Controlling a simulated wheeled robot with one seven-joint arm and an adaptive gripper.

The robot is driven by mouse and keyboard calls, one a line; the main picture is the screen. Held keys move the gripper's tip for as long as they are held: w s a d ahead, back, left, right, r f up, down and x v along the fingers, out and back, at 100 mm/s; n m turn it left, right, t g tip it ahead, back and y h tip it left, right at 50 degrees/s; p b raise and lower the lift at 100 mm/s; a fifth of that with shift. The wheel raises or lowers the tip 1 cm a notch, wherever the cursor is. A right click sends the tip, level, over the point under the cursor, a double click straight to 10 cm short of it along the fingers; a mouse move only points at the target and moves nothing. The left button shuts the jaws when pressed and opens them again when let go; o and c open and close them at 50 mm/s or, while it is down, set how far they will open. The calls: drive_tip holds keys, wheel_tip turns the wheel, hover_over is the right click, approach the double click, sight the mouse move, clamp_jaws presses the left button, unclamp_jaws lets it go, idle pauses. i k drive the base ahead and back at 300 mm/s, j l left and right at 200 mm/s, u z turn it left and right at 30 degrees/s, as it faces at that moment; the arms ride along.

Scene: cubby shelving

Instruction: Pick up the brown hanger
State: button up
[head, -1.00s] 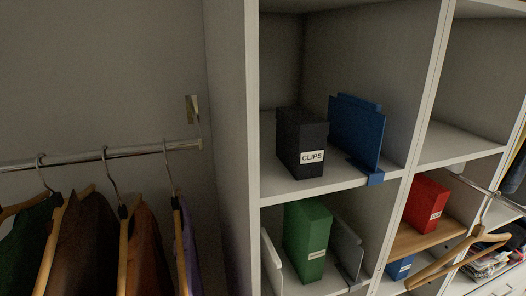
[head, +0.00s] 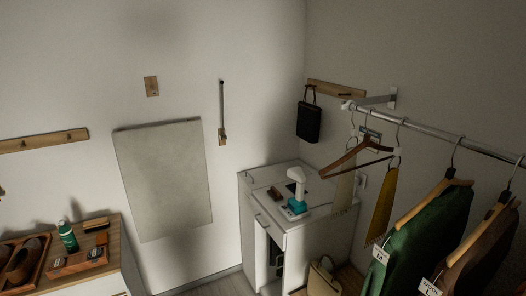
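A brown hanger (head: 345,160) hangs empty near the left end of the metal rail in the head view. It is darker than the other hangers and its hook reaches up to the rail. A yellow item (head: 381,205) hangs just right of it, and a pale strip hangs behind its lower bar. My gripper is not in view.
The clothes rail (head: 450,143) holds a green garment (head: 425,245) and a brown garment (head: 485,250) at the right. A white cabinet (head: 322,240) with a teal and white device (head: 297,196) stands below the hanger. A wooden-topped dresser (head: 113,262) stands at lower left.

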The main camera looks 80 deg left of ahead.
sight(367, 142)
drive_tip(key=u, duration=2.05)
drive_tip(key=i+j, duration=0.25)
drive_tip(key=i+j+z, duration=0.1)
drive_tip(key=i+j, duration=0.2)
drive_tip(key=j, duration=0.2)
drive_tip(key=i+j, duration=0.25)
drive_tip(key=j, duration=0.15)
drive_tip(key=i+j+z, duration=0.15)
drive_tip(key=j, duration=0.25)
drive_tip(key=i+j, duration=0.3)
drive_tip(key=i+j+z, duration=0.1)
drive_tip(key=i+j, duration=0.15)
drive_tip(key=j, duration=0.3)
